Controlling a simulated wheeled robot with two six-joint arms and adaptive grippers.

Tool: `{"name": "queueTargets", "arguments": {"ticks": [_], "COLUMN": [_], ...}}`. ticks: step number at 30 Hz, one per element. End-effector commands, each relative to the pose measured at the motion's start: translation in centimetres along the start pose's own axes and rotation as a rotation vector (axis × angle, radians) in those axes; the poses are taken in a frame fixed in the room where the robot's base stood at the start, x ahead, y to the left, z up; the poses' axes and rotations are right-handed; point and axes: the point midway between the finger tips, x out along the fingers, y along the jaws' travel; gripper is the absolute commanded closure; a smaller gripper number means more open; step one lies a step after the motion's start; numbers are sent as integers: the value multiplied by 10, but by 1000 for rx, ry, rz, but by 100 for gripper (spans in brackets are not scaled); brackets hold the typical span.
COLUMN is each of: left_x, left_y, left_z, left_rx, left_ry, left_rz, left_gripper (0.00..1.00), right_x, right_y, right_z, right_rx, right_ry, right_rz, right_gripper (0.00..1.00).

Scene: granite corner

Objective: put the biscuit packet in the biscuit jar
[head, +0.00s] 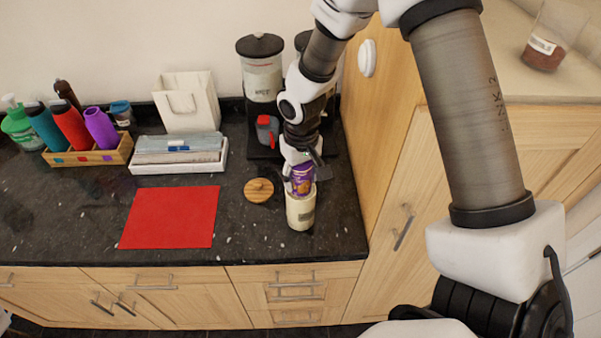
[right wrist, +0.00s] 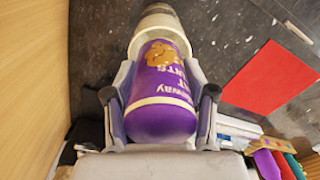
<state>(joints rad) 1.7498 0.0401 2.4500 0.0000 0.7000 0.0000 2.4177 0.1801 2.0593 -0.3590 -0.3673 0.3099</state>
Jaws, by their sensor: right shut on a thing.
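The biscuit packet (head: 301,181) is purple with a biscuit picture. My right gripper (head: 301,172) is shut on it, and in the right wrist view the fingers grip it from both sides (right wrist: 163,108). The cream biscuit jar (head: 301,212) stands open on the dark counter near its front edge. The packet's lower end is at the jar's mouth; the right wrist view shows it overlapping the jar rim (right wrist: 163,20), and how deep it goes is hidden. The jar's wooden lid (head: 259,190) lies on the counter left of the jar. My left gripper is out of view.
A red mat (head: 170,217) lies left of the lid. Behind are a white tray of papers (head: 179,155), a white bag (head: 187,103), a dispenser (head: 261,75) and a wooden rack of bottles (head: 90,153). A tall wooden cabinet (head: 385,125) stands close on the right.

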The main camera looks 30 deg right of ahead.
Motion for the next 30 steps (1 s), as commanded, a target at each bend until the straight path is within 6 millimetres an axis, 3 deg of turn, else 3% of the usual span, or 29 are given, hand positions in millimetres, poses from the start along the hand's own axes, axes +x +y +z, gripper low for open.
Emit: {"name": "queueTargets", "arguments": {"ticks": [13, 15, 16, 18, 21, 26, 27, 28, 30], "left_x": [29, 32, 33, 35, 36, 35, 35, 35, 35], "left_y": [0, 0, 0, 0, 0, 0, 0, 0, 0], "left_z": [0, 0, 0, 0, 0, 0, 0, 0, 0], "left_rx": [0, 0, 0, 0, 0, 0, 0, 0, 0], "left_ry": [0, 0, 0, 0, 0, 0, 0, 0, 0], "left_rz": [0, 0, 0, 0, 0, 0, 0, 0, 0], "left_gripper": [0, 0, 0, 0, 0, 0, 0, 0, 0], "right_x": [43, 48, 50, 53, 54, 53, 53, 53, 53], "right_y": [0, 0, 0, 0, 0, 0, 0, 0, 0], "right_z": [2, 3, 4, 4, 5, 4, 4, 4, 5], "right_rx": [0, 1, 1, 1, 0, 0, 0, 0, 0], "right_ry": [-5, -8, -9, -12, -13, -12, -12, -12, -13], "right_rz": [0, 0, 0, 0, 0, 0, 0, 0, 0], "right_gripper": [84, 88, 82, 86, 76, 76, 6, 0, 0]}}
